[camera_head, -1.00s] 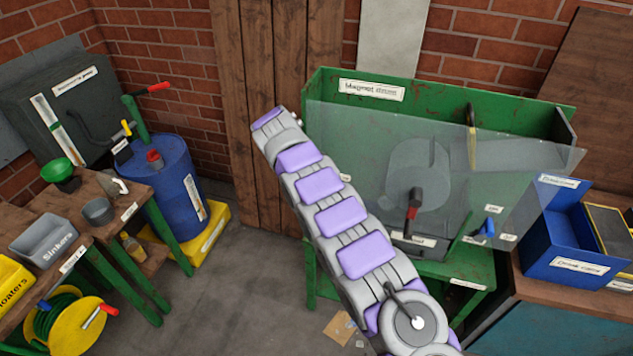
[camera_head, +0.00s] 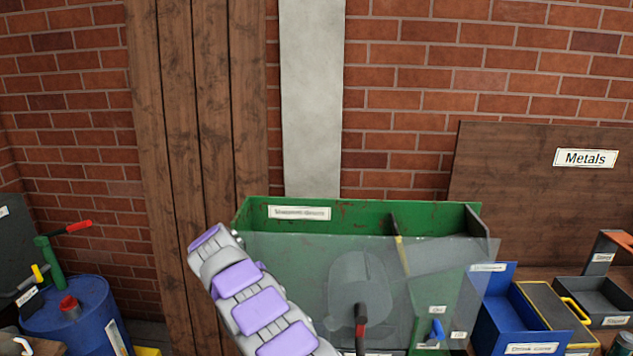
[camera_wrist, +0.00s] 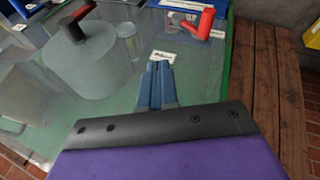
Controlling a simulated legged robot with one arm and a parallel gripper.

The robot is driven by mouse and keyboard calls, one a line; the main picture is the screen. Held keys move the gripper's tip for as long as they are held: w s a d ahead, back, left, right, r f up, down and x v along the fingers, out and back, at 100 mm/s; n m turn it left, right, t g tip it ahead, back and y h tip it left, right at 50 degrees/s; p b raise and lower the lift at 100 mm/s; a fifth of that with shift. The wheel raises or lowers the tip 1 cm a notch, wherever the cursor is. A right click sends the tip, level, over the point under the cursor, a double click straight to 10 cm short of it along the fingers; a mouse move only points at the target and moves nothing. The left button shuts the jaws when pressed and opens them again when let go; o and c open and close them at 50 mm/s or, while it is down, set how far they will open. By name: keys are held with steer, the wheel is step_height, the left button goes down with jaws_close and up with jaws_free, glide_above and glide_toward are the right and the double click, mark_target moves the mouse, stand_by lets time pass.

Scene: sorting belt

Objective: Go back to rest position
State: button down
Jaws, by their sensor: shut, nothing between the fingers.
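My gripper (camera_wrist: 158,68) shows in the wrist view with its two blue fingers together and nothing between them. It is over or close to the clear panel (camera_wrist: 120,95) of the green machine; the exact gap cannot be told. In the head view my arm with purple pads rises from the bottom edge in front of the left side of the green machine (camera_head: 355,219). My fingers cannot be made out in the head view.
A red handle (camera_wrist: 205,22) and a grey round part (camera_wrist: 80,60) lie ahead of my fingers. Wooden planks (camera_wrist: 270,80) stand at right. In the head view, a blue bin (camera_head: 525,320) is right of the machine and a blue drum (camera_head: 65,315) is far left.

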steer(key=s+d+r+m+g+h, duration=0.1)
steer(key=s+d+r, duration=0.25)
steer(key=d, duration=0.55)
steer(key=s+d+r+g, duration=0.1)
steer(key=s+d+r, duration=0.2)
steer(key=d+r, duration=0.35)
steer(key=s+d+r+m+g, duration=0.1)
steer(key=s+d, duration=1)
steer(key=s+d+f+g+y, duration=0.1)
steer(key=s+f, duration=0.1)
steer(key=s, duration=0.9)
steer(key=s+d+f+y+b, duration=0.1)
steer(key=s+f+y, duration=0.1)
steer(key=s, duration=0.9)
steer(key=s+d+f+g+y, duration=0.1)
steer(key=s+d+f, duration=0.1)
steer(key=s, duration=0.9)
steer(key=shift+f+g+y+b, duration=0.3)
steer(key=shift+f+y+b, duration=0.1)
steer(key=shift+w, duration=0.1)
